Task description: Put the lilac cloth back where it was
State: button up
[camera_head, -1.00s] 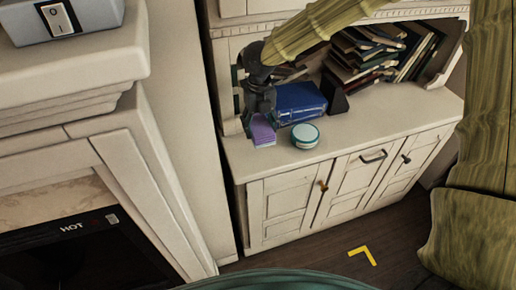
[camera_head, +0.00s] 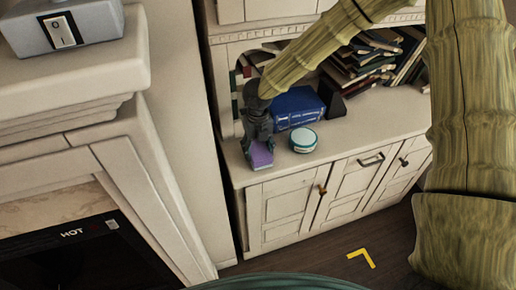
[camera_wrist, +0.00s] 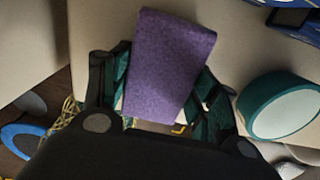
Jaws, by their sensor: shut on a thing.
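The lilac cloth (camera_head: 260,155) is a small folded purple block near the left end of the white cabinet's top. It also shows in the wrist view (camera_wrist: 170,60), upright between the two fingers. My gripper (camera_head: 257,140) is shut on the cloth from above, with a finger on each side of it in the wrist view (camera_wrist: 162,85). The cloth is at or just above the cabinet top (camera_head: 350,128); I cannot tell whether it touches. The lower end of the cloth is partly hidden by my gripper in the wrist view.
A round teal-and-white tin (camera_head: 304,139) stands just right of the cloth. A blue box (camera_head: 297,107) lies behind, with a dark stand (camera_head: 331,104) and several books (camera_head: 372,58) further right. The cabinet's left edge and a wall are close on the left. The front right top is clear.

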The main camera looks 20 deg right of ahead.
aim_at(258, 149)
jog(key=shift+f, duration=0.1)
jog(key=o, duration=0.9)
notch_tip(258, 149, up, 12)
jog(key=shift+r+b, duration=0.1)
jog(key=shift+b, duration=0.3)
